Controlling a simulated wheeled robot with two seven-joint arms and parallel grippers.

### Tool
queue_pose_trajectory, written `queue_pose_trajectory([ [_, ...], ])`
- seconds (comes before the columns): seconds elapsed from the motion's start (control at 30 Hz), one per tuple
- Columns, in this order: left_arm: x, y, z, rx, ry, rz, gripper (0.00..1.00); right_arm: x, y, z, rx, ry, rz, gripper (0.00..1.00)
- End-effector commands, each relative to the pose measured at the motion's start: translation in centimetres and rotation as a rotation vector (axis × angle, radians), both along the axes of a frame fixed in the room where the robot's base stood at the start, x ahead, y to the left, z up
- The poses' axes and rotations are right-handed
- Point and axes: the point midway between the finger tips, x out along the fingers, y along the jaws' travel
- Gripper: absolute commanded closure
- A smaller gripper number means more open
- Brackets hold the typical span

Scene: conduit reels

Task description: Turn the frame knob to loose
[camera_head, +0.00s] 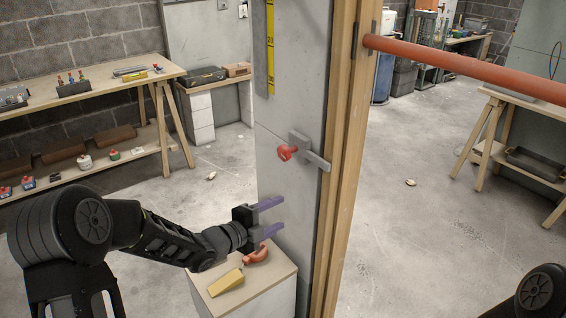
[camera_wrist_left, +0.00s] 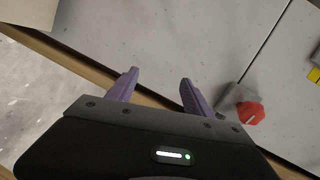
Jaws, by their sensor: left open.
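The frame knob (camera_head: 287,152) is a red knob on a grey metal bracket (camera_head: 308,151) fixed to the grey board beside the wooden post. It also shows at the right in the left wrist view (camera_wrist_left: 250,113). My left gripper (camera_head: 273,216) has purple fingers, open and empty, below and slightly left of the knob in the head view. In the left wrist view its fingers (camera_wrist_left: 158,80) are spread apart in front of the board, with the knob outside them to the right. My right gripper is not in view.
A small cabinet (camera_head: 262,282) below my left gripper bears a yellow wedge (camera_head: 226,283) and an orange-red curved piece (camera_head: 256,254). Shelves (camera_head: 100,92) stand at the left.

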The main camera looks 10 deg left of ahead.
Motion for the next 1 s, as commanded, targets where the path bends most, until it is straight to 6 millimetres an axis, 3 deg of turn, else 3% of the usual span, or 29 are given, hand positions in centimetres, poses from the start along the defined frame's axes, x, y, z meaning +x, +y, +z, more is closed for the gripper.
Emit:
queue_pose_trajectory([
  [0.03, 0.9, 1.7, 4.6, 0.188, -0.215, -0.071, 0.41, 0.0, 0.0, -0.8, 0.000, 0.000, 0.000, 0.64],
  [0.1, 0.8, 2.8, 9.7, 0.432, -0.458, -0.163, 0.41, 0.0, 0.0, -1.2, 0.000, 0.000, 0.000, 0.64],
  [0.2, -0.2, 3.7, 14.1, 0.684, -0.691, -0.251, 0.41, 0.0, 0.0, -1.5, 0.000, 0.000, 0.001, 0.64],
  [0.27, -0.7, 4.0, 15.5, 0.778, -0.771, -0.283, 0.41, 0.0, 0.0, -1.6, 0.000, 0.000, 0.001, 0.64],
  [0.37, -1.1, 4.2, 16.4, 0.845, -0.827, -0.307, 0.41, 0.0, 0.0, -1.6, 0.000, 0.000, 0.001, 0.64],
  [0.7, -1.0, 4.0, 16.3, 0.847, -0.828, -0.310, 0.41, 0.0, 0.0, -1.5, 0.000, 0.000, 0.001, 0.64],
  [1.0, 1.4, 1.8, 16.4, 0.842, -0.827, -0.311, 0.41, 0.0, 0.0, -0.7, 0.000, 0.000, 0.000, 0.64],
])
